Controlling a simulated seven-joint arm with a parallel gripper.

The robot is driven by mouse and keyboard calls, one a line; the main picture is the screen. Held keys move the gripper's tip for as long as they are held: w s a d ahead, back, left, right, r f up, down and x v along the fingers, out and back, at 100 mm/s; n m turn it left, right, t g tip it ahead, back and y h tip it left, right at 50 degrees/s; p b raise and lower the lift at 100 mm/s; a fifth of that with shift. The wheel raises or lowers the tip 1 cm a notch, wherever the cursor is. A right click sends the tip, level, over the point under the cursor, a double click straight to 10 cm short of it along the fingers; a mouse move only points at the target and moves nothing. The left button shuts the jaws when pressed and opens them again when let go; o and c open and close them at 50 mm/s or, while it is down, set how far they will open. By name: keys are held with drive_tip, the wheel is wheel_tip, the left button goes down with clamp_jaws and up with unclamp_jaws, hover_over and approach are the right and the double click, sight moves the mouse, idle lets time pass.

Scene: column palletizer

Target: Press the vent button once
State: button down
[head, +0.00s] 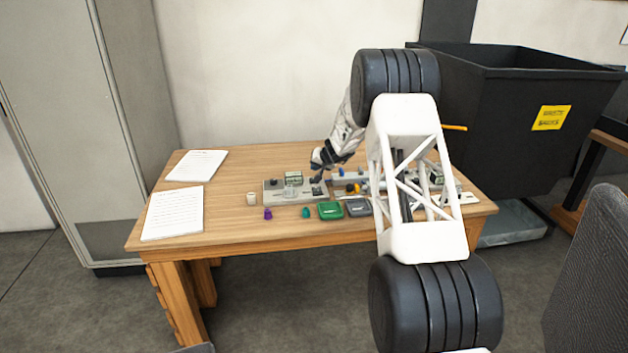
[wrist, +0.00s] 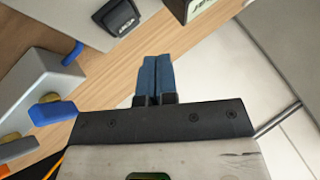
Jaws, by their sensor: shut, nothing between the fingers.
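My gripper (head: 319,166) is above the right part of a grey control unit (head: 270,197) on the table. In the wrist view its two blue fingers (wrist: 155,78) are pressed together with nothing between them. A black push-piece with a small white label (wrist: 118,17) shows at the top of the wrist view, ahead and left of the fingertips. Its lettering is too small to read, so I cannot tell whether it is the vent button. The fingertips appear apart from it. A dark display with pale lettering (wrist: 198,7) shows at the top, right of the fingertips.
Right of the unit, a grey manifold with blue and yellow parts (head: 350,188) is partly behind my arm. A green box (head: 330,210), a dark grey box (head: 358,207) and a purple piece (head: 267,213) lie in front. Papers (head: 172,213) lie left. A black bin (head: 490,110) stands behind right.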

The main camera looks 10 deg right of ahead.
drive_tip(key=shift+r, duration=1.55)
drive_tip(key=shift+s+a+r, duration=0.1)
drive_tip(key=shift+s+r, duration=0.2)
drive_tip(key=shift+r, duration=0.05)
drive_tip(key=s+a+r+n+g, duration=0.1)
drive_tip(key=s+r, duration=0.7)
drive_tip(key=s, duration=0.4)
drive_tip(key=s+a+r+g+h, duration=0.1)
drive_tip(key=s+a+r, duration=0.1)
drive_tip(key=s+r, duration=0.8)
drive_tip(key=s+a+r+n+g, duration=0.1)
drive_tip(key=s+r, duration=0.4)
drive_tip(key=s, duration=1)
drive_tip(key=s+d+f+g+h, duration=0.1)
drive_tip(key=s+h, duration=0.1)
drive_tip(key=s, duration=2)
drive_tip(key=s+d+f+h, duration=0.1)
drive_tip(key=s+d+h, duration=0.1)
drive_tip(key=s, duration=2)
drive_tip(key=shift+s+d+f+g+h, duration=0.25)
drive_tip(key=shift+s+f+g+h, duration=0.05)
drive_tip(key=shift+s+f+g, duration=0.1)
